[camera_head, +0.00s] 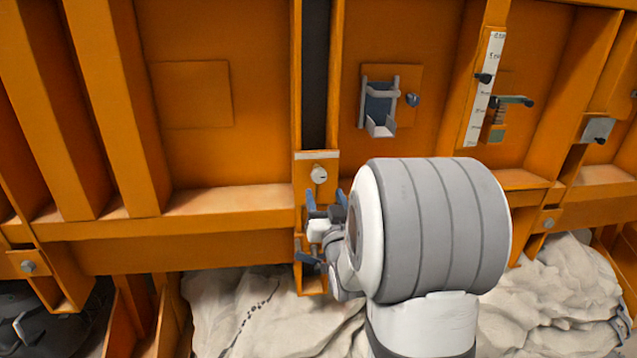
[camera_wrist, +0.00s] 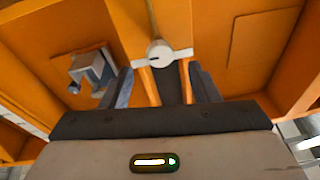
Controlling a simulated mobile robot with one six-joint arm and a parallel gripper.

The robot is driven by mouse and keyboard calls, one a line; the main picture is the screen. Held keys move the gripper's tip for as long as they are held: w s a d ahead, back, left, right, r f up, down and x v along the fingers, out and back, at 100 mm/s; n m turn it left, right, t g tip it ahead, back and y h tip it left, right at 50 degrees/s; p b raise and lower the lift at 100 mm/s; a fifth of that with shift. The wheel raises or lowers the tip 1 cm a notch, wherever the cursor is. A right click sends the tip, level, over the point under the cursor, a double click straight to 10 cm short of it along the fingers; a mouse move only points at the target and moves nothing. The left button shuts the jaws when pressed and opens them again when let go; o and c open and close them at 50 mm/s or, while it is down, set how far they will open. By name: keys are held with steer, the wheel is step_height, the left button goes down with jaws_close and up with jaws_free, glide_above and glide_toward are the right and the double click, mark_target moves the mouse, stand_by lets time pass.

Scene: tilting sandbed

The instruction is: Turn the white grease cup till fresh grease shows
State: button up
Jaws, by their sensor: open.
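The white grease cup (camera_head: 318,173) is a small round knob on an orange upright plate, just below a dark vertical slot. In the wrist view the cup (camera_wrist: 160,52) shows a short dark mark on its face. My gripper (camera_head: 325,208) is open, just below the cup in the head view. In the wrist view its two dark fingers stand left and right, and the cup shows beyond their tips, roughly centred between them. They look apart from it, though the exact distance is unclear. Nothing is between the fingers. I see no grease around the cup.
A blue-grey bracket (camera_head: 380,108) with a small knob sits upper right of the cup; the wrist view shows it at left (camera_wrist: 90,70). A white scale (camera_head: 483,88) and a lever (camera_head: 512,101) are farther right. Orange ribs frame the panel; pale sand (camera_head: 265,305) lies below.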

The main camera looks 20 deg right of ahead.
mark_target(320, 179)
steer(key=w+r+n, duration=0.1)
steer(key=w, duration=0.1)
steer(key=w+d+n, duration=0.1)
steer(key=w, duration=0.1)
steer(key=w+r+n, duration=0.1)
steer(key=w, duration=0.2)
steer(key=shift+d+r, duration=0.35)
steer(key=shift+c, duration=0.5)
